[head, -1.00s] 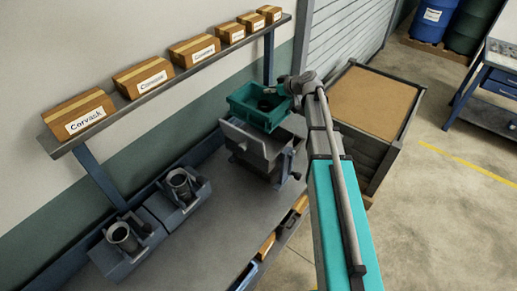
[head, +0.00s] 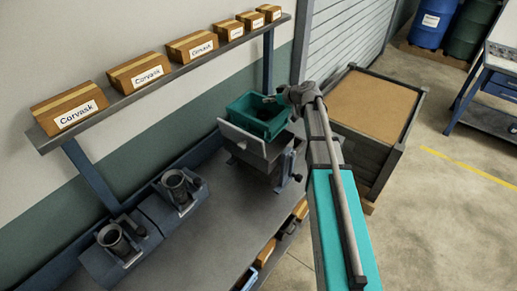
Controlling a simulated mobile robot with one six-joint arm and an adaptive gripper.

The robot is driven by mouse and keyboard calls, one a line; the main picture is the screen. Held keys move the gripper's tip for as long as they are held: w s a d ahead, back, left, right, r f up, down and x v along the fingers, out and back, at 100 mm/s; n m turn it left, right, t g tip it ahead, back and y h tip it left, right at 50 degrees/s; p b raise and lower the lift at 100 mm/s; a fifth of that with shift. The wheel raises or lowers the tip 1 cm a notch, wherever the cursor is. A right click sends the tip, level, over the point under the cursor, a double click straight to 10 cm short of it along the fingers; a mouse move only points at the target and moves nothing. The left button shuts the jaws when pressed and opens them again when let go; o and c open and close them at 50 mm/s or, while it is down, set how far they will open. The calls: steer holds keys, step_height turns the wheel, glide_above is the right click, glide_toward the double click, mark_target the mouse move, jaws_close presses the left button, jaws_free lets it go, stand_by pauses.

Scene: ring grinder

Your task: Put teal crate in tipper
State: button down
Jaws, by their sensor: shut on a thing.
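The teal crate (head: 240,107) is upright at the top of the grey tipper (head: 246,150), at the back end of the workbench. From this angle I cannot tell whether it rests fully in the tipper or is held just above it. Something dark shows inside the crate. My gripper (head: 277,98) is at the crate's right side, shut on its rim; the fingertips are small and partly hidden by my wrist.
Two grey fixtures with metal cylinders (head: 115,240) stand on the workbench (head: 215,225) at the left. A shelf (head: 165,82) with several labelled boxes runs above. A large dark bin (head: 390,160) with a brown top stands right of my arm.

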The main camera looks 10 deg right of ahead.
mark_target(269, 112)
steer(key=shift+f, duration=0.1)
step_height(269, 112, down, 6)
steer(key=b, duration=0.6)
steer(key=shift+f, duration=0.1)
stand_by(0.4)
steer(key=shift+f+b, duration=1.85)
steer(key=shift+b, duration=0.2)
steer(key=shift+f+b, duration=0.55)
steer(key=shift+b, duration=0.05)
steer(key=c, duration=0.6)
jaws_free()
steer(key=shift+c, duration=0.2)
steer(key=shift+r, duration=0.15)
